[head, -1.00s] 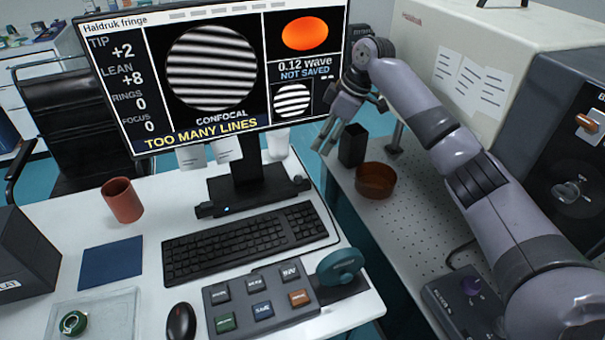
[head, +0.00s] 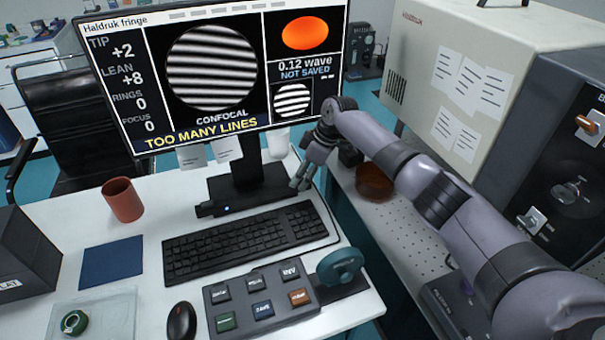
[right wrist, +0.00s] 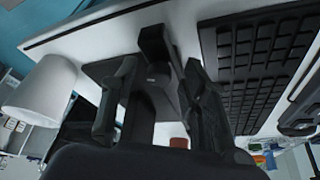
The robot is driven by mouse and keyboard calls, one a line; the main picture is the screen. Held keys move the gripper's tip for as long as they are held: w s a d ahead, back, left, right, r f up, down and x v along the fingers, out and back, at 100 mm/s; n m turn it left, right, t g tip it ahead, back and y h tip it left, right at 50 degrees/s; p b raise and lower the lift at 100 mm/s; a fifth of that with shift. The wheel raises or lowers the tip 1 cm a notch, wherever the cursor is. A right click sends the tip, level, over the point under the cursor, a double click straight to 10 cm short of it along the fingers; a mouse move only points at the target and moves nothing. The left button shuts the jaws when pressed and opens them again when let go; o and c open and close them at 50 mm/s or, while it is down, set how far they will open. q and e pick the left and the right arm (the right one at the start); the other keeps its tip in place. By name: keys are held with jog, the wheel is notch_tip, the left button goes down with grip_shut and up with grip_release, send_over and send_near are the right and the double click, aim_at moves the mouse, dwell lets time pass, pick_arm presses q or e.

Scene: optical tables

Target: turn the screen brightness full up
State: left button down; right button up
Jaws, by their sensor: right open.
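The monitor (head: 212,80) stands on the white desk and shows striped fringes and "TOO MANY LINES". A black bar (head: 228,208) with a small blue light lies at the foot of its stand (head: 243,170). My left gripper is not in view.
A keyboard (head: 245,242) lies just in front of the bar. A button panel (head: 262,300) with a teal knob (head: 340,266), a mouse (head: 181,322) and a red cup (head: 124,200) are also on the desk. An amber dish (head: 374,184) stands on the perforated table at right.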

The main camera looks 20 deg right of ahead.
jog(key=shift+c, duration=0.5)
grip_shut()
jog(key=shift+r+m+p, duration=0.2)
jog(key=shift+m+p, duration=0.1)
jog(key=shift+p, duration=0.45)
jog(key=m+h+p, duration=0.1)
jog(key=m+p, duration=0.1)
jog(key=p, duration=0.2)
jog(key=m+t+p, duration=0.1)
jog(key=m+p, duration=0.2)
jog(key=p, duration=0.1)
jog(key=a+m+t+h+p, duration=0.1)
jog(key=m+p, duration=0.2)
jog(key=p, duration=0.1)
jog(key=shift+s+r+h, duration=0.1)
jog(key=shift+s+h, duration=0.2)
jog(key=shift+m+h+p, duration=0.3)
jog(key=shift+m+p, duration=0.45)
jog(key=shift+m, duration=0.45)
jog(key=shift+f+m+h+p, duration=0.25)
jog(key=shift+m+p, duration=0.2)
jog(key=shift+m, duration=0.25)
